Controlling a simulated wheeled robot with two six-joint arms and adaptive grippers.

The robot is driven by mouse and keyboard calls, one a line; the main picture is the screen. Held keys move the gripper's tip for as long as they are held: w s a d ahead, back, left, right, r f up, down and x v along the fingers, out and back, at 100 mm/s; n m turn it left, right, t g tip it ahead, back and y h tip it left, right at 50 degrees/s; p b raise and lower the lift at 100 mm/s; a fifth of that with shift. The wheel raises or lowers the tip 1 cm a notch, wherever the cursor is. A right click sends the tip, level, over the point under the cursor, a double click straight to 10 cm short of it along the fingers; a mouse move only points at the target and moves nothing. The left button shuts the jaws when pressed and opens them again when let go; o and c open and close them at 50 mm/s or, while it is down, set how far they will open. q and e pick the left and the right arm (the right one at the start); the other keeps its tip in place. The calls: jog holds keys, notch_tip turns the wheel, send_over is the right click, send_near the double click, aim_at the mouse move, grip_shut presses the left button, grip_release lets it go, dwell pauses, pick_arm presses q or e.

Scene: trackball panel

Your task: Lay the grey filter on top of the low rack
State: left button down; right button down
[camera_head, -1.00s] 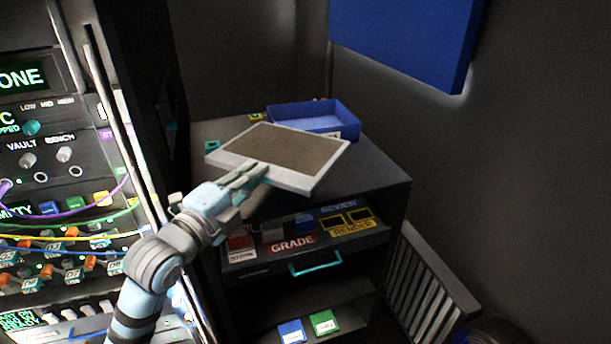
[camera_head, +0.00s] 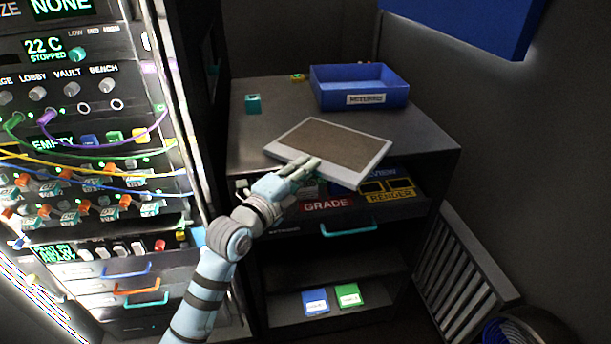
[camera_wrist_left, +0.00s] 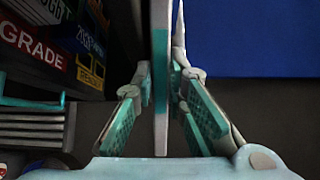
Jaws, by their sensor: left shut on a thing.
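The grey filter (camera_head: 340,146) is a flat panel with a pale frame and a brownish mesh. It looks roughly level in the head view, over the front part of the low rack's dark top (camera_head: 250,142). I cannot tell whether it touches the top. My left gripper (camera_head: 308,166) is shut on the filter's front edge. In the left wrist view, the filter (camera_wrist_left: 161,130) shows edge-on between the two fingers of my left gripper (camera_wrist_left: 163,80). My right gripper is not in view.
A blue tray (camera_head: 375,99) stands at the back of the rack top, with a small teal block (camera_head: 253,103) to its left. A lit equipment rack (camera_head: 70,150) stands close at left. A slatted panel (camera_head: 460,265) leans at right. Bare top lies right of the filter.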

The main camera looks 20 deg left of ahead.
pick_arm(q)
jog(key=shift+s+f, duration=0.1)
jog(key=shift+f, duration=0.05)
jog(key=shift+f, duration=0.15)
jog(key=c, duration=1.6)
grip_release()
jog(key=p+v, duration=0.2)
jog(key=v, duration=1)
